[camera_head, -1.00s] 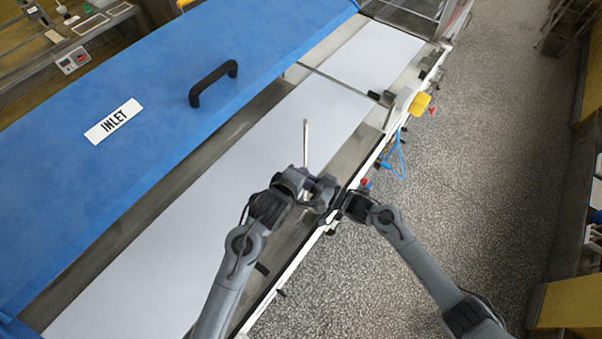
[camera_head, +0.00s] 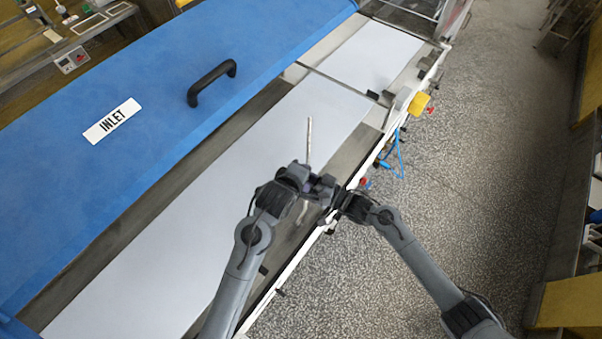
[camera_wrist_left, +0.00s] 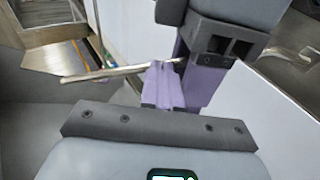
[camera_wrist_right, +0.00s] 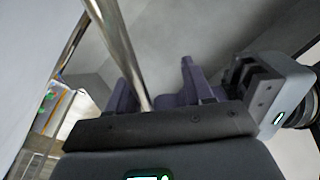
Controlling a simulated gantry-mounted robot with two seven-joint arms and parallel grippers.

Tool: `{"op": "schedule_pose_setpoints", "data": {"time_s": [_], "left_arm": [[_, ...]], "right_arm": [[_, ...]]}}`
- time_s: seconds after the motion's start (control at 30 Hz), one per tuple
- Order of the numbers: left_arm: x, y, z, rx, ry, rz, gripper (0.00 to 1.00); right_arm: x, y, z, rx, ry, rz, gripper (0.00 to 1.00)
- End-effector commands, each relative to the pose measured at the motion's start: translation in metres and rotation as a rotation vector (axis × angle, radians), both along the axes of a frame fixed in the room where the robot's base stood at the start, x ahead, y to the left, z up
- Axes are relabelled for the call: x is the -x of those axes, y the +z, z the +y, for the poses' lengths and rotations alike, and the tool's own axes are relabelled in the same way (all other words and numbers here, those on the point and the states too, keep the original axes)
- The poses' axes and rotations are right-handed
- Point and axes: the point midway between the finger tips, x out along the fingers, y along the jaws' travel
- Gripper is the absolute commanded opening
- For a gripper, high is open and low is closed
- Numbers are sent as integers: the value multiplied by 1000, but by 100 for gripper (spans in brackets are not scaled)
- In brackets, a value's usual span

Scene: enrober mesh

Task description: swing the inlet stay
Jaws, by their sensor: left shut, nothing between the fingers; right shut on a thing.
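The inlet stay is a thin metal rod (camera_head: 309,140) standing up from beside my grippers over the pale bed in the head view. It also crosses the left wrist view (camera_wrist_left: 100,74) and runs down between the fingers in the right wrist view (camera_wrist_right: 120,45). My right gripper (camera_head: 333,192) is shut on the stay. My left gripper (camera_head: 306,180) is shut and empty, close beside the right gripper and the rod. The blue hood (camera_head: 170,120) with the INLET label (camera_head: 112,121) and a black handle (camera_head: 212,83) lies left of them. The stay's ends near the grippers are partly hidden.
The pale bed (camera_head: 190,225) runs diagonally beneath the hood's edge. The speckled floor (camera_head: 480,170) beyond is clear.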

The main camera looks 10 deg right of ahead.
Motion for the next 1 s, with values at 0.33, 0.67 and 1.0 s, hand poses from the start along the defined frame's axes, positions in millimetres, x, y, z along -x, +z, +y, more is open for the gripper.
{"op": "schedule_pose_setpoints", "data": {"time_s": [0.33, 0.67, 1.0], "left_arm": [[1, -2, 0, -4, -3, 3, 0], [1, -2, 0, -4, -2, 4, 0], [2, -1, -1, -3, -4, 2, 0]], "right_arm": [[5, 2, 1, -6, 12, -4, 38], [39, -5, -38, -3, 8, -1, 38], [73, -11, -80, 1, 2, 1, 38]]}}
